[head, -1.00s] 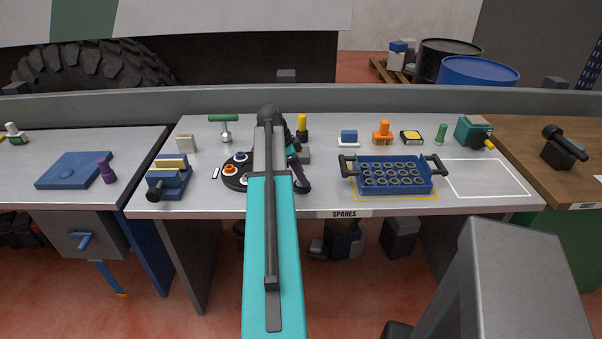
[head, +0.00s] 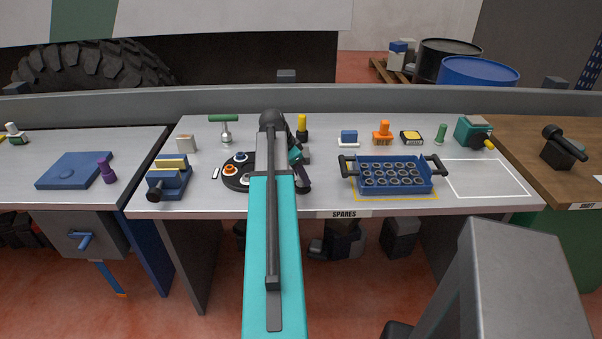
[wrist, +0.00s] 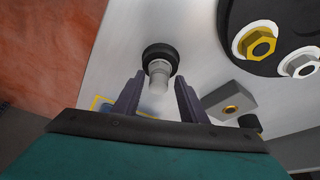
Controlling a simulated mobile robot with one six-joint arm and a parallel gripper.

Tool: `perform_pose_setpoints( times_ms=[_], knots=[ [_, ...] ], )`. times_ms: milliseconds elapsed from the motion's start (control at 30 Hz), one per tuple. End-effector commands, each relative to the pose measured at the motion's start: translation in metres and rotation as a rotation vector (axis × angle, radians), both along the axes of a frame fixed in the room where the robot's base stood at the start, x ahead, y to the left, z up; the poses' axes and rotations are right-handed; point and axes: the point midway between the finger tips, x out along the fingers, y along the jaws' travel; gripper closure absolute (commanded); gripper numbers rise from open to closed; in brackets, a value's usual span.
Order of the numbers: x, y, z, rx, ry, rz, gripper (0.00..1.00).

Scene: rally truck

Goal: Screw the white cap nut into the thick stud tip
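In the wrist view my gripper (wrist: 158,80) has its two dark fingers apart, with a gap on each side of a pale grey-white post (wrist: 158,72). The post stands in a round black base (wrist: 160,54) on the bench; I cannot tell whether its pale end is bare stud or a cap nut. A white or silver nut (wrist: 299,66) and a yellow nut (wrist: 258,43) sit in white rings on a black disc (wrist: 240,12) at the upper right. In the head view the disc (head: 232,182) shows left of my arm, which hides the post and most of my gripper (head: 303,183).
A grey block with an orange-ringed hole (wrist: 231,108) lies right of my fingers in the wrist view. A blue socket tray (head: 395,182) stands right of my arm in the head view. A blue vise (head: 168,178) is at the left. The white-outlined area (head: 488,178) is clear.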

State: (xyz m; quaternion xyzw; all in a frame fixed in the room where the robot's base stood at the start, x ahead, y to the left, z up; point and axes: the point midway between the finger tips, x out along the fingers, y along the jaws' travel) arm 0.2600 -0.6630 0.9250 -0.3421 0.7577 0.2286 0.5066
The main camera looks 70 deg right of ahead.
Motion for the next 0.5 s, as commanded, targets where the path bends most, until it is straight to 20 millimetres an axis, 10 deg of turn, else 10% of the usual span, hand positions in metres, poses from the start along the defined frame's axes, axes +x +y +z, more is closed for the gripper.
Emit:
perform_pose_setpoints(
  times_ms=[500],
  knots=[
    [-0.0008, 0.0010, 0.0002, -0.001, 0.000, 0.088, 0.62]
  ],
)
